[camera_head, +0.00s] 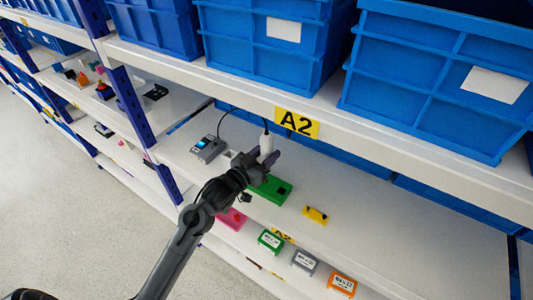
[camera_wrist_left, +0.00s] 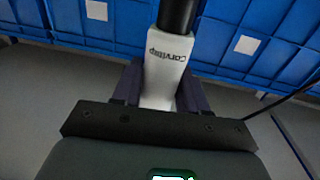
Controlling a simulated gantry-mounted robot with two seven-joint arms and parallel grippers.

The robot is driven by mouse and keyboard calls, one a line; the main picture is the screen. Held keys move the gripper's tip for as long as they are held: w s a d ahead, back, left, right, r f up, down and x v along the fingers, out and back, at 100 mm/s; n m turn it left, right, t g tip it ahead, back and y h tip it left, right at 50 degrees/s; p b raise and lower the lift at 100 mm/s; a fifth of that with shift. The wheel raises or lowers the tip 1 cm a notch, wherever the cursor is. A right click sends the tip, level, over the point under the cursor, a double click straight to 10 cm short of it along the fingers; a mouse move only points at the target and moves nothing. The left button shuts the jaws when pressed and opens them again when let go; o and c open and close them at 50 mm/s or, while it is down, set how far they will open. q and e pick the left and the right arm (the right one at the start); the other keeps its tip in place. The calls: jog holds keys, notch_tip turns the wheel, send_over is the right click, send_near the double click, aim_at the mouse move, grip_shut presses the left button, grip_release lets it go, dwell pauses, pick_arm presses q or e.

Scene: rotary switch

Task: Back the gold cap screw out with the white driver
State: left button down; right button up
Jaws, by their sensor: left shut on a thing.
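My left gripper (camera_head: 264,161) is shut on the white driver (camera_head: 266,143) and holds it upright over the middle shelf. In the left wrist view, the driver (camera_wrist_left: 166,65) stands between the two dark fingers of the gripper (camera_wrist_left: 161,88), with lettering on its white body and a black upper part. A green block (camera_head: 273,189) lies on the shelf just below and right of the gripper, partly covered by it. I cannot make out the gold cap screw; the driver's tip is hidden. My right gripper is not in view.
A grey box with a lit screen (camera_head: 207,148) stands left of the driver, and a dark cable runs above it. A yellow part (camera_head: 315,215) lies to the right. Blue bins (camera_head: 262,45) fill the shelf above, whose edge bears an A2 label (camera_head: 297,122). The shelf's right is clear.

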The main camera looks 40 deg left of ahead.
aim_at(262, 148)
pick_arm(q)
jog(key=shift+f+b, duration=0.3)
jog(key=shift+f, duration=0.3)
dwell(0.4)
dwell(0.7)
jog(key=shift+r+p, duration=2.35)
jog(key=shift+p, duration=0.2)
jog(key=shift+a, duration=0.1)
